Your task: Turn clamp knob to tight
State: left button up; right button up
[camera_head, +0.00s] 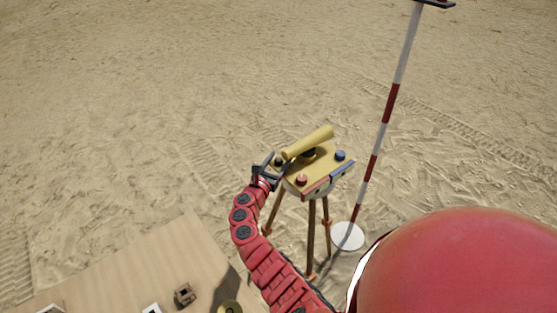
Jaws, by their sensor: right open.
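A yellow surveying instrument (321,166) stands on a tripod (312,225). A yellow tube (314,140) lies across its top. A red knob (301,181) sits at its front corner, a blue knob (340,156) on its right side and a dark knob (279,162) at its left corner. I cannot tell which one is the clamp knob. My right gripper (272,168) is open at the left corner, close to the dark knob. Whether it touches the knob is unclear. My left gripper is not in view.
A red-and-white pole (379,135) rises right behind the tripod, near a white disc (347,236) on the ground. A tan table (130,270) at lower left holds a small brown block (184,294) and other small items. Open sand surrounds the tripod.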

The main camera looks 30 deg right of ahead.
grip_shut()
dwell(0.3)
jog(key=shift+f, duration=0.1)
jog(key=shift+w+b, duration=0.1)
jog(key=shift+b, duration=0.35)
jog(key=m+g+h+b, duration=0.1)
jog(key=m+g+b, duration=0.1)
jog(key=b, duration=0.3)
jog(key=m+g+h+b, duration=0.1)
jog(key=m+g+b, duration=0.1)
jog(key=g+b, duration=0.2)
jog(key=shift+f+b, duration=0.2)
jog(key=shift+b, duration=0.2)
jog(key=shift+r+m+g+b, duration=0.2)
jog(key=shift+m+g+b, duration=0.1)
jog(key=shift+b, duration=0.05)
jog(key=shift+r, duration=0.1)
